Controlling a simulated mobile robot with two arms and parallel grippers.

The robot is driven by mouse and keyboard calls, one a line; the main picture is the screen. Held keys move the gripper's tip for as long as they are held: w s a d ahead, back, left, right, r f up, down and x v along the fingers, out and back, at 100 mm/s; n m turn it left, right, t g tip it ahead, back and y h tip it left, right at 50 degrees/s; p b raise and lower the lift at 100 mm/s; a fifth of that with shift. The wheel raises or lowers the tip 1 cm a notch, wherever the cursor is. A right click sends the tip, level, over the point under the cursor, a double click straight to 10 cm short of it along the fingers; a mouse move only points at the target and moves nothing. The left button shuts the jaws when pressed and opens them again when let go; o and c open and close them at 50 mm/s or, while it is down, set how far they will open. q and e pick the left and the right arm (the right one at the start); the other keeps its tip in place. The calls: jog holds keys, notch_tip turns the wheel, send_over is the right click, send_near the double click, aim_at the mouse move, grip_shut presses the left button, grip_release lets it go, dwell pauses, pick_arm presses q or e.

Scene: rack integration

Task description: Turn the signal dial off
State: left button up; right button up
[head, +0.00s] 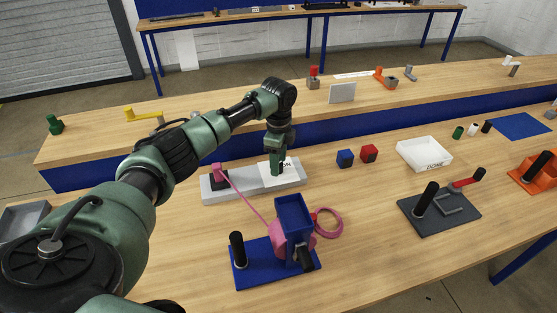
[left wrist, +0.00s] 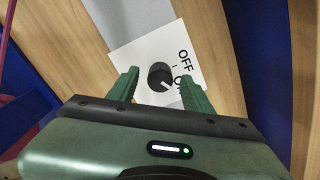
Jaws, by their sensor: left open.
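The signal dial (left wrist: 160,77) is a round black knob with a pale pointer line, on a white label plate (left wrist: 140,55). The label reads "OFF" and a second word that is partly hidden by a finger. The pointer line aims toward the lower right in the left wrist view, toward the partly hidden word. My left gripper (left wrist: 160,85) is open, its two green fingers on either side of the dial; I cannot tell whether they touch it. In the head view my left gripper (head: 277,165) points down over the plate and hides the dial. My right gripper is not in view.
The plate sits on a grey base (head: 225,190) with a pink cable plug. In front stands a blue fixture (head: 250,262) with a pink coil.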

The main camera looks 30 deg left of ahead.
pick_arm(q)
grip_shut()
jog(key=shift+r+n+p, duration=0.2)
jog(key=shift+n+p, duration=0.6)
jog(key=shift+p, duration=0.35)
jog(key=n+p, duration=0.6)
jog(key=shift+n, duration=0.4)
jog(key=shift+f+n+p, duration=0.15)
jog(key=shift+n+p, duration=0.9)
jog(key=shift+n, duration=0.65)
grip_release()
